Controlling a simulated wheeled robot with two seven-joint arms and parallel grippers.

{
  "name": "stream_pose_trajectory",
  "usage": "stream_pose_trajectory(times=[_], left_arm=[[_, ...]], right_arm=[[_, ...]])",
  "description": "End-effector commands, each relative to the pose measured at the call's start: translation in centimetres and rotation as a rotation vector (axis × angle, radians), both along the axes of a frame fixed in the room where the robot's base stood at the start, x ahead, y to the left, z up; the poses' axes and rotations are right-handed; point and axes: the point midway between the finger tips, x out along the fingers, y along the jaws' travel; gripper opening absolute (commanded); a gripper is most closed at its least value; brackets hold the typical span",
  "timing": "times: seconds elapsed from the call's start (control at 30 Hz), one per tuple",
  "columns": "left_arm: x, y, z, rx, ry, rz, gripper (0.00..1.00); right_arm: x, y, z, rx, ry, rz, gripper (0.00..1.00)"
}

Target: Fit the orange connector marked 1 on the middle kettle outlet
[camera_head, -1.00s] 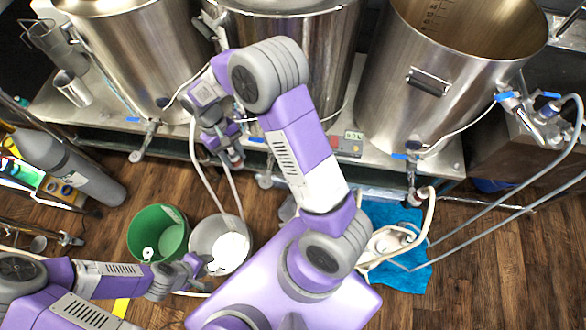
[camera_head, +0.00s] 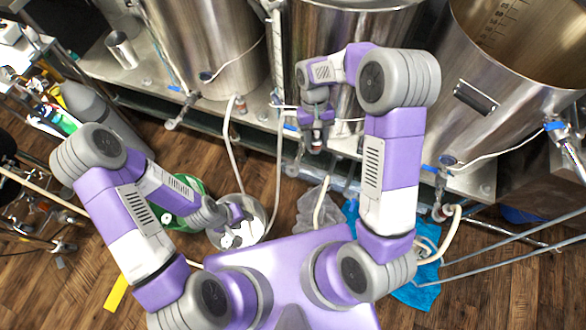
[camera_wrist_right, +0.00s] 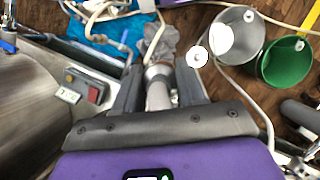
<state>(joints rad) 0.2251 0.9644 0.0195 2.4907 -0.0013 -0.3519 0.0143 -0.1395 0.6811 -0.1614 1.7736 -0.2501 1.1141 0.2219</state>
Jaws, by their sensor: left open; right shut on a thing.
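My right gripper (camera_head: 317,143) is shut on a connector (camera_wrist_right: 158,85) with a pale body and a reddish-orange ring. A pale hose (camera_head: 321,203) hangs below it. I cannot read a number on the connector. The middle kettle (camera_head: 348,60) stands behind this gripper. Its outlet (camera_head: 292,167), under a blue handle, is left of the gripper and apart from the connector in the head view. My left gripper (camera_head: 236,214) is open over the grey-white bucket (camera_head: 264,212).
The left kettle (camera_head: 208,45) and right kettle (camera_head: 505,60) flank the middle one on a steel bench. A hose sits at the right kettle's outlet (camera_head: 440,210). A green bucket (camera_head: 188,187) and blue cloth (camera_head: 418,290) are on the floor. A control box with a red button (camera_wrist_right: 95,93) is near the right gripper.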

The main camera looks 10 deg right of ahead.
Motion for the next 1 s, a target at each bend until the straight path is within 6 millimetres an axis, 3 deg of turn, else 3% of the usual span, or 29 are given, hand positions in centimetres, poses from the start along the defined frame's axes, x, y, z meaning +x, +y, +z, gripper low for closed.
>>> stream_pose_trajectory(times=[0.17, 0.4, 0.53, 0.77, 1.0], left_arm=[[0.0, 0.0, -0.2, 0.000, 0.000, 0.000, 0.43], [0.0, 0.0, -1.7, 0.000, 0.000, 0.000, 0.43], [0.0, 0.0, -2.1, 0.000, 0.000, 0.000, 0.43], [0.0, 0.0, -2.8, 0.000, 0.000, 0.000, 0.43], [0.0, 0.0, -4.8, 0.000, 0.000, 0.000, 0.43]], right_arm=[[-0.1, 0.6, -0.2, 0.002, -0.002, 0.067, 0.04], [-0.4, 5.1, -1.2, 0.004, -0.007, 0.642, 0.04], [-0.4, 6.7, -1.4, 0.000, -0.001, 0.877, 0.04], [-0.3, 7.3, -2.0, -0.001, 0.004, 0.961, 0.04], [-0.4, 7.2, -4.3, -0.002, 0.004, 0.957, 0.03]])
